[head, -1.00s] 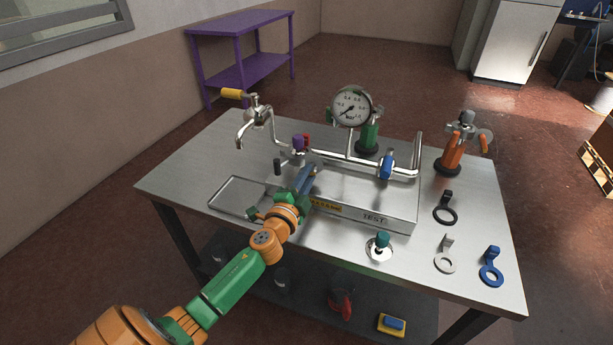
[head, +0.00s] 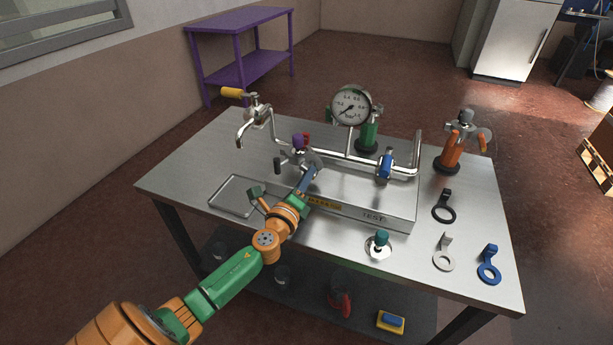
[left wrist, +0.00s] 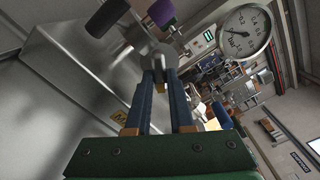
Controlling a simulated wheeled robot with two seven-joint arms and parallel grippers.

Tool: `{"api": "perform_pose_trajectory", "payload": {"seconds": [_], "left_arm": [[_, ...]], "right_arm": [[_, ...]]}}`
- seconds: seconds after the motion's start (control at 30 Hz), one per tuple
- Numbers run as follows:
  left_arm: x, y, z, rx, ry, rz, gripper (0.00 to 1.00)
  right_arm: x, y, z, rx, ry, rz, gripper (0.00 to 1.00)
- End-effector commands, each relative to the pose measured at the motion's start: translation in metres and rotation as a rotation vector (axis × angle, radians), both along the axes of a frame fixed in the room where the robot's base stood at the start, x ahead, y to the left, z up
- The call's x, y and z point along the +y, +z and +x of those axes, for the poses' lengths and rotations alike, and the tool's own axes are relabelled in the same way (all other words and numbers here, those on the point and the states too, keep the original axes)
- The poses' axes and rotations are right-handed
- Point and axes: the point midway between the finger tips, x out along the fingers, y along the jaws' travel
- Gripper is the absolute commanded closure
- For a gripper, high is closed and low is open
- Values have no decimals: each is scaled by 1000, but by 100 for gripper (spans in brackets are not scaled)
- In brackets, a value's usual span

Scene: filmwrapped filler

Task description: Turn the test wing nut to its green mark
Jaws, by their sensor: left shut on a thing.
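A test rig (head: 372,218) lettered TEST stands on the metal table and carries bent pipework. My left gripper (head: 310,172) reaches in from the lower left, with its blue fingers at the left end of the pipework. The fingers are shut on a grey metal part (head: 316,158), which looks like the wing nut. In the left wrist view this rounded wing nut (left wrist: 163,52) sits between the fingertips (left wrist: 160,68), which hide part of it. A purple knob (head: 298,141) is just behind. I cannot make out a green mark. My right gripper is not in view.
A pressure gauge (head: 351,106) rises behind the pipe, and a blue valve handle (head: 385,167) sits to its right. A tap (head: 257,115) stands at the left, an orange fitting (head: 453,154) at the right. Loose ring tags lie front right.

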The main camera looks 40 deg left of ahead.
Motion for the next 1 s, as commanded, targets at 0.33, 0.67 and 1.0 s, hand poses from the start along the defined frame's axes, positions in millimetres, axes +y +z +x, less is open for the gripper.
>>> {"api": "perform_pose_trajectory", "payload": {"seconds": [0.33,0.67,1.0], "left_arm": [[2,2,0,60,2,271,100],[2,1,0,96,3,420,100],[3,0,0,107,2,463,100]], "right_arm": [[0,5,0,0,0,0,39],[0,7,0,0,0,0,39],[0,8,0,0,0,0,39]]}}
